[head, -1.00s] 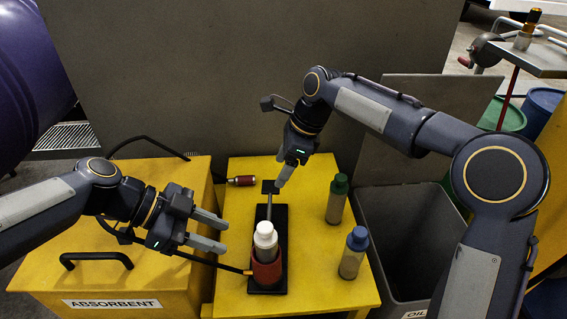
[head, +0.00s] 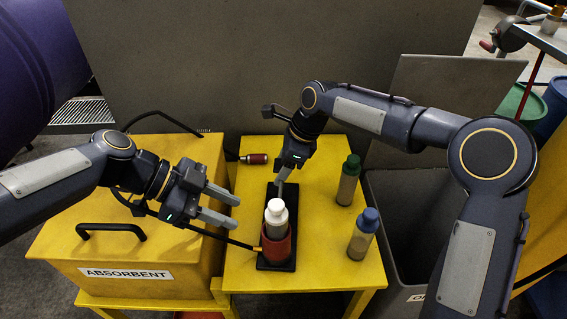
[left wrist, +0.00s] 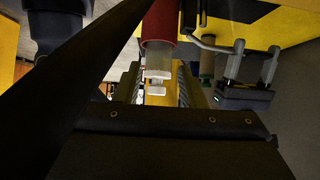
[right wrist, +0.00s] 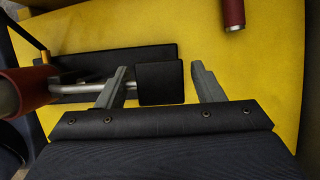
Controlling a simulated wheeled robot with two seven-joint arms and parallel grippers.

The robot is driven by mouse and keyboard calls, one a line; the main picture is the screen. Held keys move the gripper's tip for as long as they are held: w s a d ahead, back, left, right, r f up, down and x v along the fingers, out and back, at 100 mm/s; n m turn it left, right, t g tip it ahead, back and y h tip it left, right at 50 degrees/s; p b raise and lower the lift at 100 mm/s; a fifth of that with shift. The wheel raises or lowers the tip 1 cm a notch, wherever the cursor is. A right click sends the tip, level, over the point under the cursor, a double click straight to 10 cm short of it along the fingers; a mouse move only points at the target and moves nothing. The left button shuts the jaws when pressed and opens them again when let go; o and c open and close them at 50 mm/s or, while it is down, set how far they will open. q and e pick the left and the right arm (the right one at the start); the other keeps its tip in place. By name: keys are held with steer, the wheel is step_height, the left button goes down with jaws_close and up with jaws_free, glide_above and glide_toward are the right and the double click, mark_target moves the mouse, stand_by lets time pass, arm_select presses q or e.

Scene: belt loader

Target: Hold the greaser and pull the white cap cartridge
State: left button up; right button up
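The greaser (head: 276,246) has a red body and lies toward the near end of a black base (head: 277,266) on a yellow table. The white cap cartridge (head: 276,211) sits at its top; it also shows in the left wrist view (left wrist: 157,73), below the red body. My left gripper (head: 236,211) is open and empty, just left of the cap and apart from it. My right gripper (head: 281,186) is open over the far part of the base. In the right wrist view its fingers (right wrist: 160,85) stand either side of a black block (right wrist: 160,84) on the greaser's metal rod, with gaps.
A green-capped bottle (head: 348,182) and a blue-capped bottle (head: 361,236) stand right of the greaser. A small red cylinder (head: 255,158) lies at the table's far left. A yellow absorbent box (head: 120,245) is left; a grey bin (head: 393,190) is right.

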arm_select(q)
steer(key=shift+o, duration=0.3)
arm_select(e)
jaws_close()
arm_select(q)
steer(key=shift+o, duration=0.7)
steer(key=shift+d, duration=0.1)
step_height(320, 180, up, 11)
steer(key=m+y, duration=1)
glide_above(276, 204)
steer(key=shift+f, duration=4.55)
steer(key=shift+c, duration=0.2)
jaws_close()
